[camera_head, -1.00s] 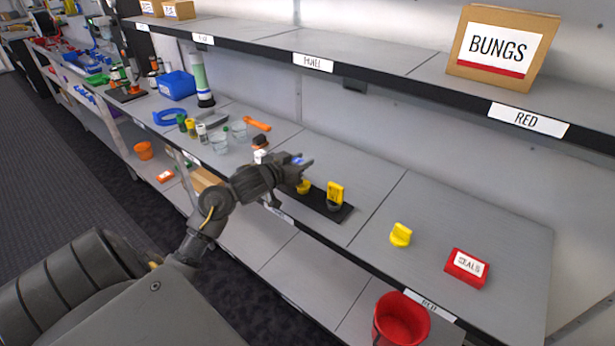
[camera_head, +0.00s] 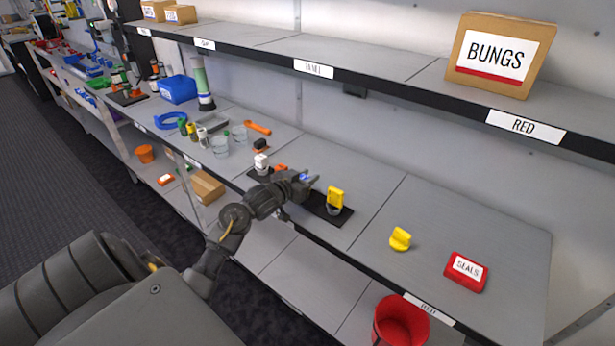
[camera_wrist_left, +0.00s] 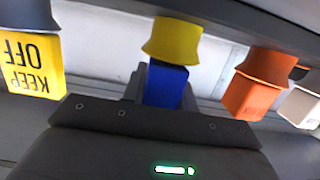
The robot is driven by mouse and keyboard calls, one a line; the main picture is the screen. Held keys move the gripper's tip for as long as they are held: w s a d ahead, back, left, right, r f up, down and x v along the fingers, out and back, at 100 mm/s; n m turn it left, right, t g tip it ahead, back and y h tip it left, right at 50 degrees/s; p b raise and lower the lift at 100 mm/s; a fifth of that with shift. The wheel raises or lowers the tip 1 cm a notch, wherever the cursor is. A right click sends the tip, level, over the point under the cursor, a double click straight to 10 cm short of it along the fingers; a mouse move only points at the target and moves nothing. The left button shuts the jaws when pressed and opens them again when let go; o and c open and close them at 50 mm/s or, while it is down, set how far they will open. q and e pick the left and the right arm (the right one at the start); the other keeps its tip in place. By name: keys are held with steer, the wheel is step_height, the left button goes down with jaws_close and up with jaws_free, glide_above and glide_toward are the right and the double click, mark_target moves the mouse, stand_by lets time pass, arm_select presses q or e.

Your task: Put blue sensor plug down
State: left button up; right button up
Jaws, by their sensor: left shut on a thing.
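My left gripper (camera_head: 308,183) is shut on the blue sensor plug (camera_head: 304,177), just over the dark strip on the middle shelf. In the left wrist view the blue block of the plug (camera_wrist_left: 165,86) is between the fingers, with a round yellow part (camera_wrist_left: 173,40) at its end. Whether the plug touches the strip is hidden. A yellow plug (camera_head: 335,197) stands upright on the strip to the right; the wrist view shows KEEP OFF on it (camera_wrist_left: 32,67). My right gripper is not in view.
An orange plug (camera_wrist_left: 258,85) and a white plug (camera_head: 261,161) stand on the other side of my gripper. A loose yellow piece (camera_head: 400,239) and a red SEALS box (camera_head: 466,272) lie further right. A red bin (camera_head: 400,322) is below. The upper shelf edge (camera_head: 420,96) overhangs behind.

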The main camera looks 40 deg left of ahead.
arm_select(q)
steer(key=shift+f, duration=0.1)
steer(key=o, duration=1)
steer(key=shift+c, duration=0.2)
steer(key=shift+f+b, duration=0.2)
steer(key=shift+b, duration=0.2)
steer(key=shift+s+b, duration=0.15)
steer(key=shift+b, duration=0.2)
steer(key=s, duration=0.3)
steer(key=s+r, duration=0.1)
steer(key=s, duration=0.2)
steer(key=s+r, duration=0.1)
steer(key=s, duration=0.2)
steer(key=shift+s+r, duration=0.1)
steer(key=shift+r, duration=0.15)
steer(key=shift+s+r, duration=0.2)
steer(key=shift+s, duration=0.35)
steer(key=shift+d, duration=0.1)
